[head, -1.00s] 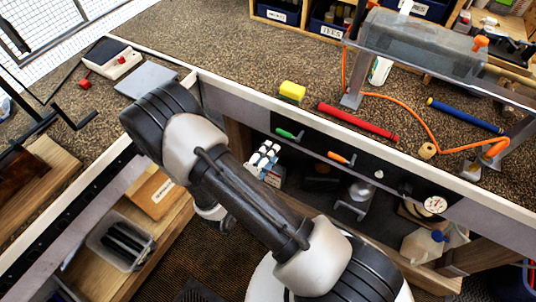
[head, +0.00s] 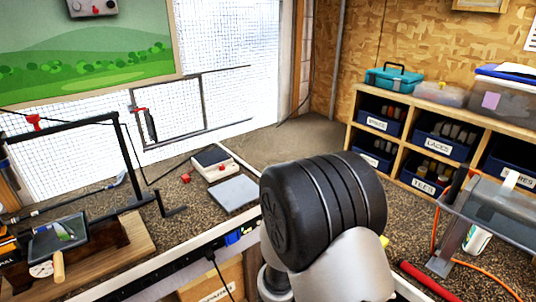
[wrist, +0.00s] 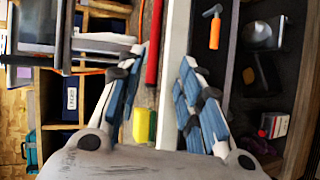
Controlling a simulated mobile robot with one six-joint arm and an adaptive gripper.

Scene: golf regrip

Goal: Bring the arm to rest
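My gripper (wrist: 163,58) shows in the wrist view with its two blue-padded fingers spread apart. It is open, and nothing is held between the fingers. In the head view my arm's dark rounded joint and pale link fill the lower middle, and the gripper itself is hidden. In the wrist view a red rod (wrist: 153,45) and a yellow block (wrist: 144,125) lie on the bench beyond the fingers. The red rod also shows in the head view (head: 428,282), right of my arm. The yellow block (head: 384,241) barely shows there behind my arm.
Wooden cubbies (head: 397,140) with labelled bins stand at the back right. A clear-topped metal stand (head: 495,222) is at the right. A grey flat plate (head: 234,193) lies left of my arm. A black clamp frame (head: 125,160) stands at the left. An orange-handled tool (wrist: 215,30) shows in the wrist view.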

